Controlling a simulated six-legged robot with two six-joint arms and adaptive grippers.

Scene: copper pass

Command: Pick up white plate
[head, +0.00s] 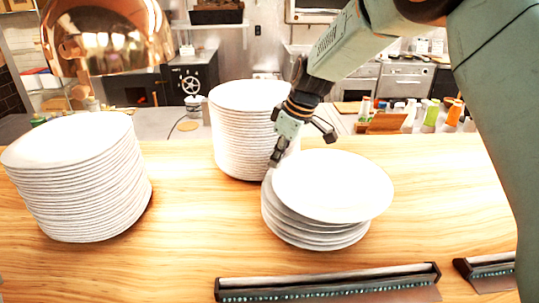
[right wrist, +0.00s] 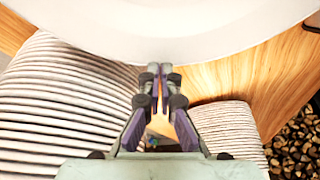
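A white plate (head: 333,187) tops a short stack of white plates (head: 300,232) in the middle of the wooden counter. It sits off-centre and looks raised above those below. My right gripper (head: 274,160) reaches down to its left rim. In the right wrist view the fingers (right wrist: 160,70) are nearly together at the rim of the white plate (right wrist: 160,35), which fills the top of the picture. They look closed on the rim, though the exact contact is partly hidden. My left gripper is not in view.
A tall plate stack (head: 245,130) stands just behind, close to my right gripper. Another plate stack (head: 85,190) is at left, under a copper lamp (head: 105,35). Dark-framed strips (head: 330,283) lie along the front edge. The wooden counter (head: 455,190) is clear at right.

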